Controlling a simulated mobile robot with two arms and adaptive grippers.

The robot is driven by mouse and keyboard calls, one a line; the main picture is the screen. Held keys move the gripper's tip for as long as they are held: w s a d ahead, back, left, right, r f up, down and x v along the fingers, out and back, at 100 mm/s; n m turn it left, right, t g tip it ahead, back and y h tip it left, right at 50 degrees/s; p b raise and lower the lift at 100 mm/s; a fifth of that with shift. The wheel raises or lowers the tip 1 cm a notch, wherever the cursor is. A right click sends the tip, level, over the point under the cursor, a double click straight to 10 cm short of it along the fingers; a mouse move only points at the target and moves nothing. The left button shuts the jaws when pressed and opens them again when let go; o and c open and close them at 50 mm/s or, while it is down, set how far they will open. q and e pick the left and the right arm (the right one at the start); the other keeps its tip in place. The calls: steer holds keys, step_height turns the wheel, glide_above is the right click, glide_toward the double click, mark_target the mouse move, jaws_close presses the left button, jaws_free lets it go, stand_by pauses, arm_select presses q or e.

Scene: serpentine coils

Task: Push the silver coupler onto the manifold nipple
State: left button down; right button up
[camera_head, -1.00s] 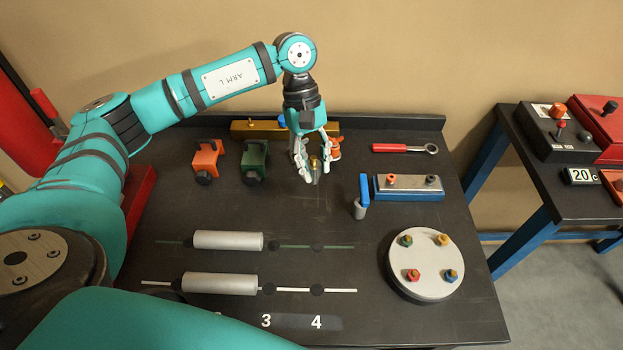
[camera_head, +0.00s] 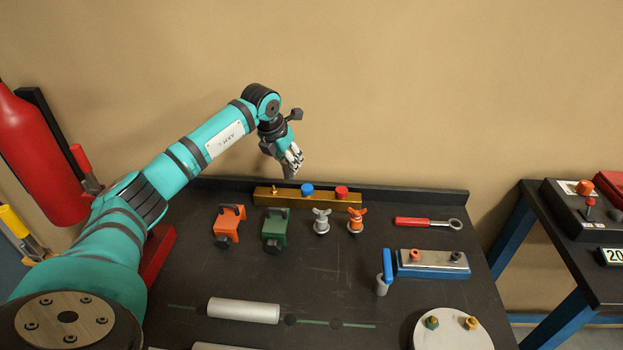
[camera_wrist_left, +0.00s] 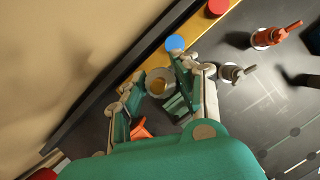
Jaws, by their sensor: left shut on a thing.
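My left gripper (camera_head: 292,160) is shut on the silver coupler, seen as a pale ring (camera_wrist_left: 160,82) with a golden centre between the fingers in the left wrist view. In the head view the fingers hide the coupler. The gripper hangs over the back of the bench, above the gold manifold (camera_head: 290,198). The manifold's small brass nipple (camera_head: 273,188) stands near its left end, left of a blue cap (camera_head: 307,190) and a red cap (camera_head: 342,191). Whether the coupler touches the nipple cannot be told. My right gripper is not in view.
A silver winged fitting (camera_head: 321,222) and an orange one (camera_head: 356,221) stand before the manifold. An orange clamp block (camera_head: 228,227) and a green one (camera_head: 275,230) stand to their left. A red-handled wrench (camera_head: 420,222) lies right.

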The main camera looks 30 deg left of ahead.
arm_select(q)
steer(key=a+f+n+b, duration=0.1)
steer(key=a, duration=0.1)
steer(key=a+f+n+y+b, duration=0.1)
steer(key=a+f+n, duration=0.1)
steer(key=a+f+n+y+b, duration=0.1)
steer(key=a+n, duration=0.1)
steer(key=shift+w+a+f+g+b, duration=0.1)
steer(key=shift+a+f+g+b, duration=0.05)
steer(key=shift+f+g+b, duration=0.25)
stand_by(0.5)
steer(key=shift+f, duration=0.2)
steer(key=shift+f+b, duration=0.5)
steer(key=shift+f, duration=0.4)
steer(key=shift+f, duration=0.35)
